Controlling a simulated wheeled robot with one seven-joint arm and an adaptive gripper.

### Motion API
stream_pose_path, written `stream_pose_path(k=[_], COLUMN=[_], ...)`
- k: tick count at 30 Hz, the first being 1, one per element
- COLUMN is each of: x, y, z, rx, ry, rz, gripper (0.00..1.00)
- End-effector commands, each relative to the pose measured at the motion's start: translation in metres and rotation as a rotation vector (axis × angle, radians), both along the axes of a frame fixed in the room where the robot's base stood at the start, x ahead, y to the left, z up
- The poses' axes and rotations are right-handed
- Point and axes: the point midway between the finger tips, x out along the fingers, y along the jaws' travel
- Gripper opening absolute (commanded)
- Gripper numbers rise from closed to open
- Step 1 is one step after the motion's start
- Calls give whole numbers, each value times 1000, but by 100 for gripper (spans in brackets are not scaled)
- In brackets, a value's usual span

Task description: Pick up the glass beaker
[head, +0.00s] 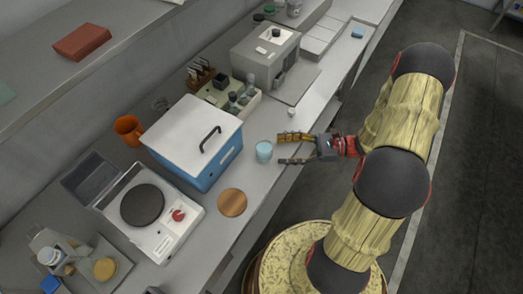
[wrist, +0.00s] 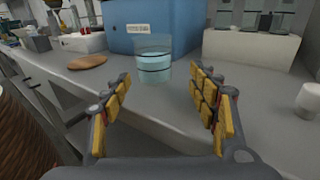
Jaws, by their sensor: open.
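The glass beaker (head: 264,152) holds pale blue liquid and stands upright on the grey bench, just right of the blue box in the head view. In the wrist view the beaker (wrist: 153,60) stands ahead of my gripper, between the lines of its two fingers. My gripper (head: 284,149) is open and empty, with its fingers pointing at the beaker from the right. In the wrist view my gripper (wrist: 166,100) has its yellow-padded fingers spread wide, with the beaker beyond the fingertips and a gap between.
A blue box with a white lid (head: 195,140) stands close behind the beaker. A round wooden disc (head: 232,202) lies nearer the front edge. A small white cup (wrist: 309,100) stands to the right. Bench around the beaker's front is clear.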

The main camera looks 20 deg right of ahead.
Motion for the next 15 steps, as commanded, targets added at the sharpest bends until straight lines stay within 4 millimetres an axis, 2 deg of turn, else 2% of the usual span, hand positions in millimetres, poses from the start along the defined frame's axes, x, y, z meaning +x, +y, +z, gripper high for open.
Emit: stream_pose_path(k=[8,15], x=[7,13], y=[29,63], z=[-1,0], rx=[-2,-2], ry=[-1,0], rz=[4,6], gripper=[60,60])
